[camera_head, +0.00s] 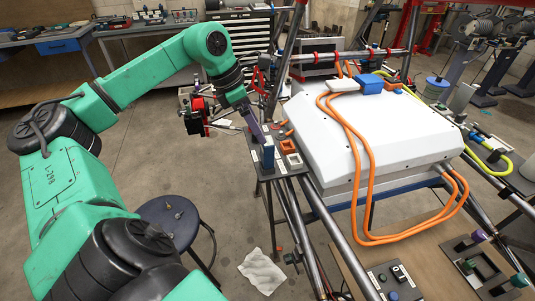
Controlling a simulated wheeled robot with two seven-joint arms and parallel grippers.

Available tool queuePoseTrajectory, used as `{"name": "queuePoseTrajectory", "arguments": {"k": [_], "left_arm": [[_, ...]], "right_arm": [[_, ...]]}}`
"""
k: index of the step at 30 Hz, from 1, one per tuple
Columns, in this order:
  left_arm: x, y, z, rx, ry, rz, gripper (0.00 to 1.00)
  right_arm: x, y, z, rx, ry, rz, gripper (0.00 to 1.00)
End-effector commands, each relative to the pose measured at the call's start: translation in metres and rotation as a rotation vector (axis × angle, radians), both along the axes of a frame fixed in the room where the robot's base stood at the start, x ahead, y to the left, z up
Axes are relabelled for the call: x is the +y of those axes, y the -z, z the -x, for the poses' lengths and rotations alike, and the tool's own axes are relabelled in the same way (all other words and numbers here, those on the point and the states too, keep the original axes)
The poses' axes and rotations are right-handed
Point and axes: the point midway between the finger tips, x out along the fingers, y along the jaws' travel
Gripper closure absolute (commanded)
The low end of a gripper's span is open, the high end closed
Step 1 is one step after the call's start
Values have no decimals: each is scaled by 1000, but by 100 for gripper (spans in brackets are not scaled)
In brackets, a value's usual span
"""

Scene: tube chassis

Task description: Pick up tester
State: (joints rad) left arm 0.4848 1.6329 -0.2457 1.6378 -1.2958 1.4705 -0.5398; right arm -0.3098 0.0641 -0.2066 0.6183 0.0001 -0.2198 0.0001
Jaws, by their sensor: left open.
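My left gripper (258,137) reaches down from the upper left over a dark grey tray (292,169). It is open. A small upright blue item (268,157), which may be the tester, stands on the tray at or just below the fingertips. I cannot tell whether the fingers touch it or are around it. The far finger is hard to make out at this size. My right gripper is not in view.
Orange-rimmed square holders (290,146) sit on the tray beside the blue item. A large white battery box (385,130) with orange cables (364,190) lies right, within metal chassis tubes (322,225). A round stool (172,215) stands below left.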

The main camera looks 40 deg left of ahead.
Motion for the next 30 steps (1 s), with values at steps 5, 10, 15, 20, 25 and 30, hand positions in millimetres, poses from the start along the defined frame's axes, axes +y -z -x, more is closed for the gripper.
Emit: {"name": "queuePoseTrajectory", "arguments": {"k": [5, 10, 15, 20, 25, 30], "left_arm": [[-7, 21, -5, 2, 2, 1, 7], [-17, 48, -13, 2, 1, 5, 7], [-18, 59, -16, -2, 0, 1, 7], [-18, 59, -16, -2, 0, 1, 30], [-18, 59, -16, -2, 0, 1, 95], [-18, 58, -16, -3, 0, 1, 100]], "right_arm": [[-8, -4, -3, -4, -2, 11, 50], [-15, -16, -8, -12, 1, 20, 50], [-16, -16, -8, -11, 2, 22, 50], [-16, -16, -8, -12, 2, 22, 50], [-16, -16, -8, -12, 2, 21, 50], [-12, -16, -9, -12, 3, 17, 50]]}}
